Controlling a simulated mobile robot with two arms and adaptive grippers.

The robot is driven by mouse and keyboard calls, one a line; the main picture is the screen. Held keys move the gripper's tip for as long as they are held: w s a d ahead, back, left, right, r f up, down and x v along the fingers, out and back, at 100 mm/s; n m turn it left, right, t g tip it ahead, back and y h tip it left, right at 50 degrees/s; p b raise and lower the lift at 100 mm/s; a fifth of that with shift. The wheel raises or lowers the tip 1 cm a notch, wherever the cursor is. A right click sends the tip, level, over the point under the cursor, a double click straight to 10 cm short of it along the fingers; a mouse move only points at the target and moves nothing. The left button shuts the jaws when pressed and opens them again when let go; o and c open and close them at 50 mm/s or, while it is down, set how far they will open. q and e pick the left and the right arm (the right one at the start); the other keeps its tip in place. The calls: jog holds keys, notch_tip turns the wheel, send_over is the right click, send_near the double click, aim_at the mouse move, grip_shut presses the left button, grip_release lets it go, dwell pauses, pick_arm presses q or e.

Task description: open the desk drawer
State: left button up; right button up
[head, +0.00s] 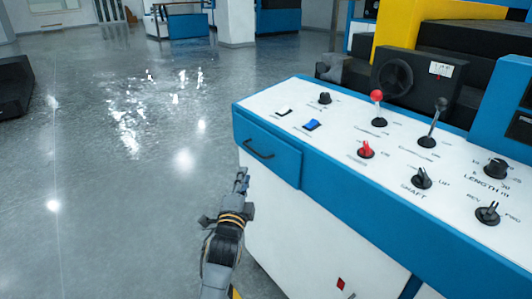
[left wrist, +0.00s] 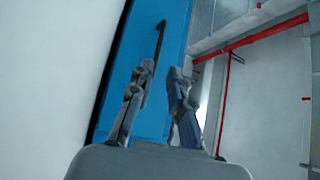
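The blue desk drawer (head: 278,162) is in the left end of the white-topped control desk and looks closed, its front flush with the blue panel. Its black handle (head: 258,150) is a short bar. My left gripper (head: 241,178) is just below the handle and apart from it in the head view. In the left wrist view, the gripper's fingers (left wrist: 160,72) stand apart with nothing between them. The handle (left wrist: 160,38) shows beyond the fingertips against the blue drawer front (left wrist: 136,45). My right gripper is not in view.
The desk top (head: 345,110) carries several knobs, switches and levers, including a red-balled lever (head: 377,95). A black and yellow machine stands behind it. The grey floor (head: 120,180) left of the desk is clear, with a dark object (head: 14,85) at the far left.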

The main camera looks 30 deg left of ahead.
aim_at(251, 148)
pick_arm(q)
jog(key=shift+b+x, duration=0.6)
jog(key=shift+x, duration=6)
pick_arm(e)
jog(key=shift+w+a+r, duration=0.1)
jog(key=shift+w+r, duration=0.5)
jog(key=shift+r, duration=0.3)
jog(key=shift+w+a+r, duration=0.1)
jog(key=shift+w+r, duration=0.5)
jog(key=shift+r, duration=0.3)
pick_arm(q)
jog(key=shift+f, duration=0.1)
grip_shut()
